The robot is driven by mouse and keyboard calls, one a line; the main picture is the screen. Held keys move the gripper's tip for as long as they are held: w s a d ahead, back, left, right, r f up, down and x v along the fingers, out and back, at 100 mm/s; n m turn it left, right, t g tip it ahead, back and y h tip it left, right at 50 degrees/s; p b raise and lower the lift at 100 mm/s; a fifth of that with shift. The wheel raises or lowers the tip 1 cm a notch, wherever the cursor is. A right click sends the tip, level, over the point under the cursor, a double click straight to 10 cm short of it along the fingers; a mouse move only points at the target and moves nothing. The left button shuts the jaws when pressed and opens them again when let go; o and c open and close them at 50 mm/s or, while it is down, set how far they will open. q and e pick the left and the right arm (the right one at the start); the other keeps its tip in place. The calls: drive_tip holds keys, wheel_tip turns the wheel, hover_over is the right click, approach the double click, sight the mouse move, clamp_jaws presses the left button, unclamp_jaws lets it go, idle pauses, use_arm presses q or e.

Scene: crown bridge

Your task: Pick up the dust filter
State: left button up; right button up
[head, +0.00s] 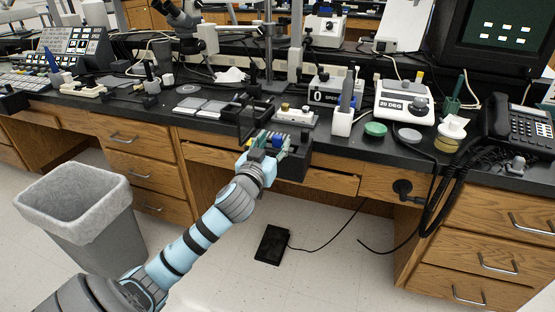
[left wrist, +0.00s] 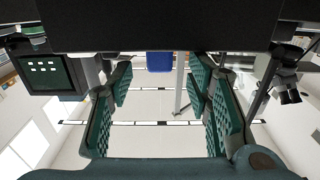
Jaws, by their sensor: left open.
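My left gripper (head: 274,148) is at the front edge of the black bench, near the middle of the head view. In the left wrist view its green padded fingers (left wrist: 160,112) are spread apart with nothing held between them. A small blue block (left wrist: 159,61) shows beyond the fingers, against a wide black surface; it may be the dust filter, but I cannot tell for sure. In the head view, a bit of blue (head: 277,140) shows at the fingers, mostly hidden by the gripper. My right gripper is not in view.
A black frame (head: 243,118) stands just behind the left gripper. A white tray with small parts (head: 296,116) and a white holder (head: 342,122) stand to the right. A grey bin (head: 75,195) is on the floor at left. Cords (head: 440,200) hang at right.

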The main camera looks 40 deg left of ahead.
sight(276, 139)
use_arm(q)
drive_tip(key=x, duration=0.3)
drive_tip(key=shift+w+f+b, duration=0.15)
drive_tip(key=shift+w+b, duration=0.2)
drive_tip(key=shift+w, duration=0.05)
drive_tip(key=shift+s, duration=0.1)
drive_tip(key=shift+c, duration=0.4)
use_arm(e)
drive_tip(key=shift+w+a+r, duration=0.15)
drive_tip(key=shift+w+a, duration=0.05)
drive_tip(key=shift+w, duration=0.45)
use_arm(q)
clamp_jaws()
drive_tip(key=shift+r, duration=0.2)
